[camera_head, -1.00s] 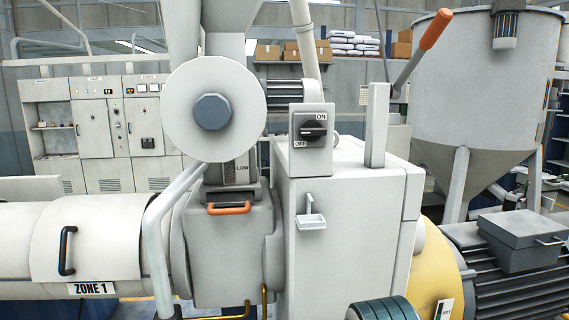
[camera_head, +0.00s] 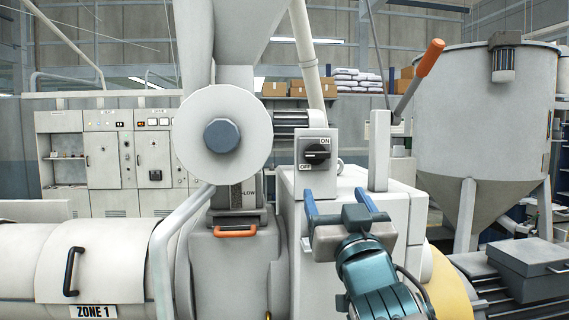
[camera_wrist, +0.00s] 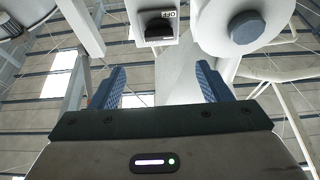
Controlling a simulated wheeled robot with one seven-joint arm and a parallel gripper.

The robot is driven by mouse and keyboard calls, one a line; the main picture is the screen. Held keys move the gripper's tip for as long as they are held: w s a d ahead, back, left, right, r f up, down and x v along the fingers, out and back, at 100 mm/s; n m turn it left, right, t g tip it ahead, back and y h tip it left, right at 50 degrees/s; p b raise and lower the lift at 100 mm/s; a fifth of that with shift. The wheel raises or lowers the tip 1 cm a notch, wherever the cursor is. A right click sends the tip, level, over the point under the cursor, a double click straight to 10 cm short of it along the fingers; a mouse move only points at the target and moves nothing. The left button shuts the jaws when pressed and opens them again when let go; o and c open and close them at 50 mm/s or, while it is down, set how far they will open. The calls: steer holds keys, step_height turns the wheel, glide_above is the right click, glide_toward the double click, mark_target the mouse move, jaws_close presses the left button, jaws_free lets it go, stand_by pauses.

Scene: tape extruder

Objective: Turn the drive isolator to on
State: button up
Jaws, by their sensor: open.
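The drive isolator (camera_head: 317,152) is a grey box with a black rotary knob, ON marked at its upper right and OFF at its lower left. Its knob lies roughly horizontal in the head view. In the wrist view the isolator (camera_wrist: 157,25) shows from below at the top, with the OFF label readable. My gripper (camera_head: 338,203) is below the isolator and a little to its right in the head view, apart from it. Its blue fingers are spread wide with nothing between them; they also show in the wrist view (camera_wrist: 160,88).
A large white disc with a blue hub (camera_head: 222,136) stands just left of the isolator. A lever with an orange grip (camera_head: 430,57) and a grey post (camera_head: 379,150) stand to its right. An orange handle (camera_head: 235,231) is lower left.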

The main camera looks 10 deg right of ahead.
mark_target(318, 157)
steer(key=p+x, duration=0.5)
steer(key=x, duration=0.8)
steer(key=shift+w+d, duration=0.1)
steer(key=shift+w, duration=0.2)
steer(key=c, duration=1)
